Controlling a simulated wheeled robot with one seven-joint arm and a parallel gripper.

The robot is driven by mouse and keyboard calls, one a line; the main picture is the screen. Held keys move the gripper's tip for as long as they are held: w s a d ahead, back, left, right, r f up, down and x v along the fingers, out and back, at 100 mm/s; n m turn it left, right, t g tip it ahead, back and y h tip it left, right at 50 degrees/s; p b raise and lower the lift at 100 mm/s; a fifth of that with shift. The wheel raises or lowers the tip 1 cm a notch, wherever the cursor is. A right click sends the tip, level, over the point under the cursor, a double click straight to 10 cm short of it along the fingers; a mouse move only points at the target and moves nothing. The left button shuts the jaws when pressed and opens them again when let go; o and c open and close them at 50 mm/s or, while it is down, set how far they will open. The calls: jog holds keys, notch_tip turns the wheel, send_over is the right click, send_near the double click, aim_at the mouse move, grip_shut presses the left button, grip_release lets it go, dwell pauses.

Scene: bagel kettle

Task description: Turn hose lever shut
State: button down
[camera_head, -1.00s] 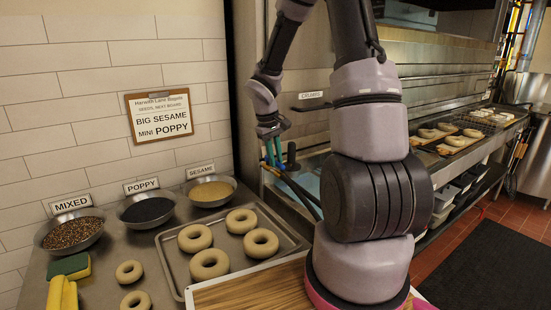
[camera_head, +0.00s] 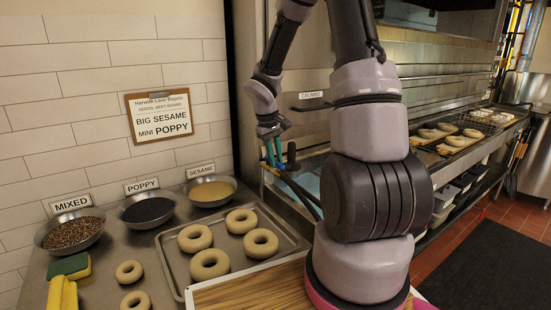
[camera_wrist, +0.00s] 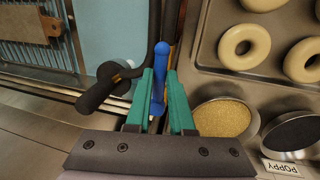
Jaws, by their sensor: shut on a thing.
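The hose lever is a blue bar with rounded ends (camera_wrist: 161,56), seen upright in the middle of the wrist view. My gripper (camera_wrist: 160,76) has its two green fingers on either side of the bar and is shut on it. The bar's lower part lies between the fingers, and its upper end sticks out past their tips. In the head view my gripper (camera_head: 271,151) is at the wall side of the sink, where its fingers hide most of the lever. A dark hose (camera_head: 301,193) runs down to the right below it.
A black handle (camera_wrist: 97,93) on a bent rod stands close left of the fingers in the wrist view. The bagel tray (camera_head: 173,262) and the sesame bowl (camera_head: 211,191) are to the left in the head view. A light-blue basin (camera_wrist: 109,35) lies beyond.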

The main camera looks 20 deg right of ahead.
jog(key=shift+a+m, duration=0.15)
jog(key=shift+m, duration=0.15)
dwell(0.4)
jog(key=w+a+m+g+y, duration=0.1)
jog(key=w+a+m, duration=0.4)
jog(key=m, duration=1.2)
jog(key=shift+a+g+y, duration=0.25)
jog(key=shift+g+y, duration=0.15)
jog(key=shift+g, duration=0.4)
jog(key=shift+m, duration=0.3)
jog(key=c, duration=0.8)
grip_release()
jog(key=shift+r, duration=0.1)
